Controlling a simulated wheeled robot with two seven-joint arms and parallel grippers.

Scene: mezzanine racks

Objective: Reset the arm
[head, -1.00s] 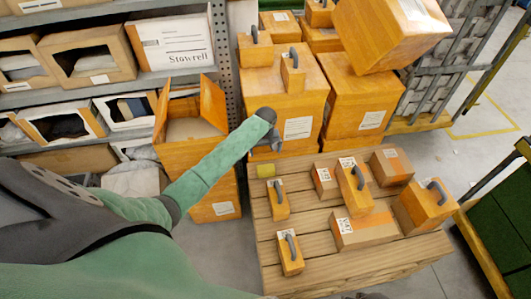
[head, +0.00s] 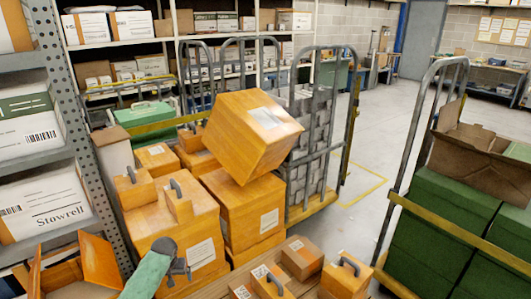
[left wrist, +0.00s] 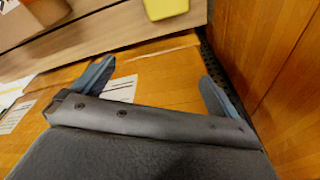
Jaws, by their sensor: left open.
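My left gripper (head: 180,266) is at the bottom of the head view, in front of a stack of orange boxes, at the end of my green arm. In the left wrist view the left gripper (left wrist: 155,88) has its two blue-grey fingers wide apart with nothing held between them. Orange box surfaces lie beyond the fingers. A yellow object (left wrist: 166,7) lies on a wooden slatted surface (left wrist: 105,30) at the top of that view, apart from the fingers. My right gripper is not in view.
Orange boxes (head: 172,228) are stacked close by, with a tilted box (head: 250,135) on top. An open orange box (head: 100,260) stands left of my arm. Handled boxes (head: 345,275) are at the bottom. A cart with green crates (head: 445,225) stands right; clear floor (head: 365,150) lies behind.

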